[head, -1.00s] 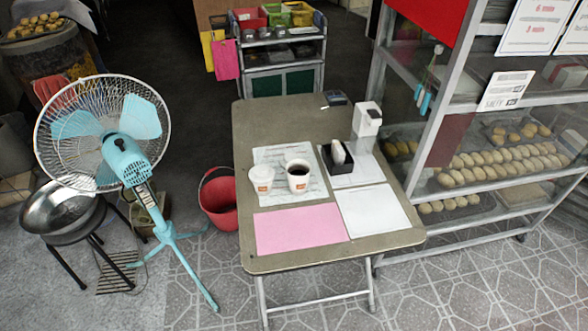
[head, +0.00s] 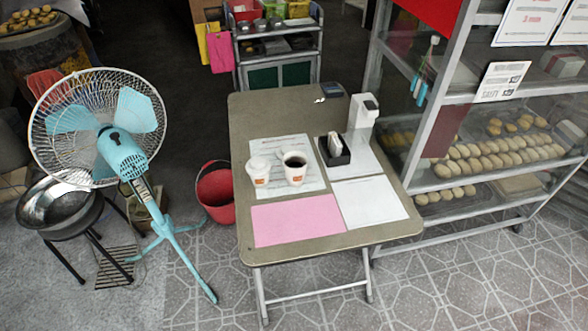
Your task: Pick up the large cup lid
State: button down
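A folding table (head: 245,115) stands in the middle of the head view. On it, a white paper cup (head: 260,174) with an orange mark stands upright, and its white top (head: 259,163) looks like a lid sitting on it. Just right of it stands a slightly larger white cup (head: 295,173), open and filled with dark drink. I cannot tell which cup the large lid belongs to, and no loose lid is clear to see. Both cups stand on a printed sheet (head: 283,146). My gripper is not in view.
A black holder (head: 336,160) and a white dispenser (head: 362,118) stand right of the cups. Pink (head: 297,220) and white (head: 369,203) sheets lie in front. A blue fan (head: 122,150) and red bucket (head: 216,192) are left; a bread rack (head: 450,180) stands right.

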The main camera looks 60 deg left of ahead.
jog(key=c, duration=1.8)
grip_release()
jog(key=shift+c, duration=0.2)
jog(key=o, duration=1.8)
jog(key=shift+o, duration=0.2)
